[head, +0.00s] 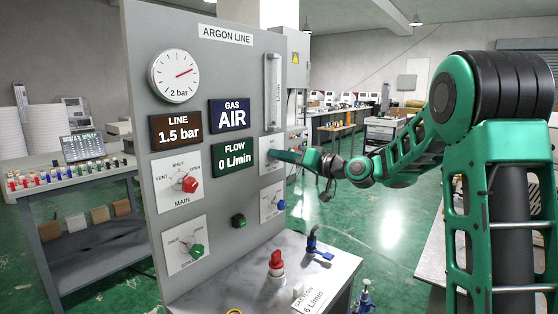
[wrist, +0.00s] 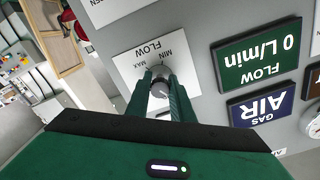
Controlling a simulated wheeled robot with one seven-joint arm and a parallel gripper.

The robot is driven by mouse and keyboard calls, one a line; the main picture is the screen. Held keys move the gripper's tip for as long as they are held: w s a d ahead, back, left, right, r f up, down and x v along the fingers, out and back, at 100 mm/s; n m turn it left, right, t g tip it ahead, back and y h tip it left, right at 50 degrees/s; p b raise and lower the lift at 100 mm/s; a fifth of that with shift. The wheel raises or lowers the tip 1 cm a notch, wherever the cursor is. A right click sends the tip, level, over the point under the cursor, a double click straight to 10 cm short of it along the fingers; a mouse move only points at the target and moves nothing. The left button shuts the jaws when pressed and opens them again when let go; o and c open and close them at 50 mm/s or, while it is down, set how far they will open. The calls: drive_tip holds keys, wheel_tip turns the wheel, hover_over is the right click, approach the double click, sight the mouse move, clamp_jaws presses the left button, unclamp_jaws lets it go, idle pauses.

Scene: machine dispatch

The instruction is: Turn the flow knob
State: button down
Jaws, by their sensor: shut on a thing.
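The flow knob (wrist: 159,74) is a small grey dial on a white plate (wrist: 125,68) marked FLOW, MIN and MAX, upside down in the wrist view. My gripper (wrist: 161,88) is shut on it, one green finger on each side. In the head view my gripper (head: 273,155) reaches the panel from the right and hides the knob. The green flow display (head: 235,160) reads 0 L/min. Part of the dial's face is hidden by the fingers.
The grey ARGON LINE panel (head: 225,75) carries a gauge (head: 175,75), a line display (head: 176,130) at 1.5 bar, a gas display (head: 230,114) reading AIR, a red MAIN knob (head: 189,184) and a flow tube (head: 273,90). A card (head: 313,299) reads 6 L/min.

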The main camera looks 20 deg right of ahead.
drive_tip(key=shift+f, duration=0.2)
drive_tip(key=c, duration=1.6)
unclamp_jaws()
drive_tip(key=shift+d, duration=0.1)
drive_tip(key=shift+o, duration=0.2)
drive_tip(key=shift+r, duration=0.1)
drive_tip(key=v, duration=1)
drive_tip(key=shift+s+d, duration=0.2)
drive_tip(key=shift+s, duration=0.05)
